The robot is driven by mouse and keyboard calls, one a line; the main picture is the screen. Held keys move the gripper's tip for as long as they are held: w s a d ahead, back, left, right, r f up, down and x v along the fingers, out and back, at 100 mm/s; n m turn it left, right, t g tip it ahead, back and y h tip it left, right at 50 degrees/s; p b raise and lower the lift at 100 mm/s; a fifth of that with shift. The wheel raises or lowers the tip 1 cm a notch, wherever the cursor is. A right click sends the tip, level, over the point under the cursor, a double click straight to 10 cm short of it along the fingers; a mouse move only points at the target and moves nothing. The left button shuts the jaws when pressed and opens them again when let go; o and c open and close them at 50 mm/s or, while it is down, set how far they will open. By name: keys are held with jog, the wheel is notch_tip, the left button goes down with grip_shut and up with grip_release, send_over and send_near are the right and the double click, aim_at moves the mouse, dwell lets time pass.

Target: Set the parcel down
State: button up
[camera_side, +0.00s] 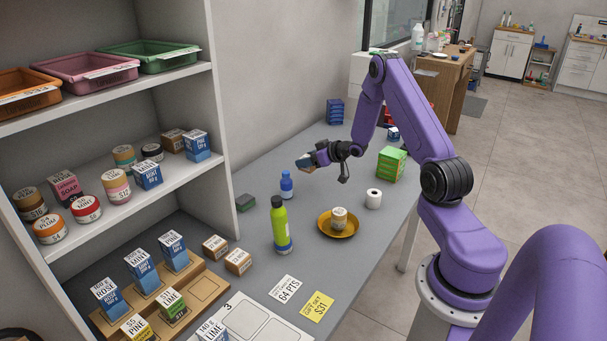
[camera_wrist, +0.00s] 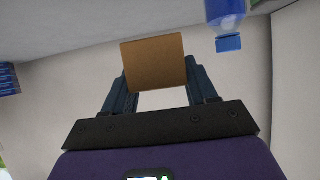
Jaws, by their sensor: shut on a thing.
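The parcel (camera_wrist: 154,64) is a plain brown box seen between the two dark fingers in the wrist view. My gripper (camera_wrist: 158,82) is shut on it. In the side view my gripper (camera_side: 304,161) is held out to the left above the grey counter (camera_side: 265,233), and the parcel is small and hard to make out at its tip. The parcel is clear of the counter. A blue bottle (camera_side: 287,185) stands on the counter just below and left of my gripper; a blue bottle also shows at upper right in the wrist view (camera_wrist: 226,12).
A green bottle (camera_side: 280,225), an orange dish (camera_side: 327,229) with a jar, a white roll (camera_side: 374,199) and a green box (camera_side: 391,163) stand on the counter.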

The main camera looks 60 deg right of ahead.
jog(key=w+f, duration=0.1)
jog(key=w+d+f, duration=0.1)
jog(key=f, duration=0.1)
jog(key=w+f, duration=0.1)
jog(key=shift+w+d+f, duration=0.1)
jog(key=shift+d+f, duration=0.15)
jog(key=shift+d, duration=0.15)
jog(key=shift+f, duration=1.55)
jog(key=shift+f, duration=0.1)
jog(key=o, duration=1.1)
jog(key=shift+s+d+r, duration=0.1)
jog(key=shift+s+r, duration=0.15)
jog(key=v, duration=1.1)
jog(key=shift+s+r, duration=0.1)
jog(key=shift+s, duration=0.1)
